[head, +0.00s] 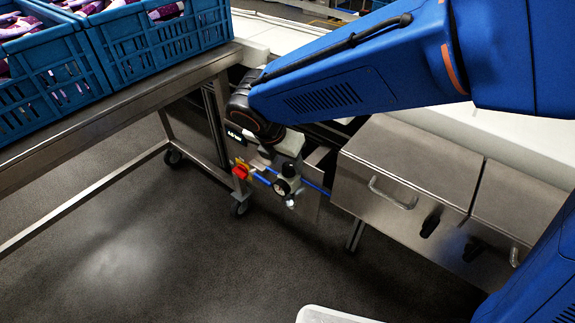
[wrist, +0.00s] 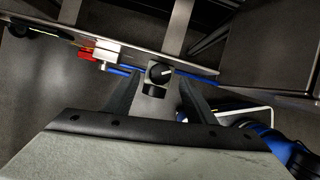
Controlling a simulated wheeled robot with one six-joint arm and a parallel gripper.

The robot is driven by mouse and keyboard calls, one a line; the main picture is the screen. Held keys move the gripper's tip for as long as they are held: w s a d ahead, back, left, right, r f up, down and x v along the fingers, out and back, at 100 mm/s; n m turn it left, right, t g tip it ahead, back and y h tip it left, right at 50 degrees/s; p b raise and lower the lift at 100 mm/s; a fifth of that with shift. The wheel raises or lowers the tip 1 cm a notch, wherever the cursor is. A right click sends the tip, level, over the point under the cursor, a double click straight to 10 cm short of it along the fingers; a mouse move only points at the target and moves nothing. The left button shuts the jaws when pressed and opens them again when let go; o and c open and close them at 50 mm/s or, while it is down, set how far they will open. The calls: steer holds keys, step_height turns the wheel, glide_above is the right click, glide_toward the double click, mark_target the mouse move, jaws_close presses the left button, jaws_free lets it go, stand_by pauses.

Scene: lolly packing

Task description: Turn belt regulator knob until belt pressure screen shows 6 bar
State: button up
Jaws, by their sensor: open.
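The belt regulator is a small dark unit with a round black part bearing a white mark, which I take as its knob (wrist: 160,73). In the wrist view it sits between the fingertips of my gripper (wrist: 158,88), which is open with one finger on each side; contact is not visible. In the head view the regulator (head: 283,187) is on the front of a steel cabinet, below my wrist, and my fingers are hard to make out there. A small black screen (head: 235,134) with white characters is up and left of it; its reading is too small to make out.
A red and yellow switch (head: 241,170) and blue hoses (head: 262,180) are close beside the regulator. A steel table (head: 120,112) with blue crates (head: 165,45) stands at left. Steel boxes with handles (head: 400,180) are at right.

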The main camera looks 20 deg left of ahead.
mark_target(287, 166)
steer(key=shift+x, duration=1.55)
steer(key=c, duration=1)
steer(key=shift+w+a+m+g+h, duration=0.15)
steer(key=shift+m+h, duration=0.3)
steer(key=shift+m, duration=0.7)
steer(key=shift+s+d+m+g+h, duration=0.1)
steer(key=shift+m+g+h, duration=0.25)
steer(key=shift+m, duration=0.8)
steer(key=o, duration=1)
steer(key=shift+t, duration=0.3)
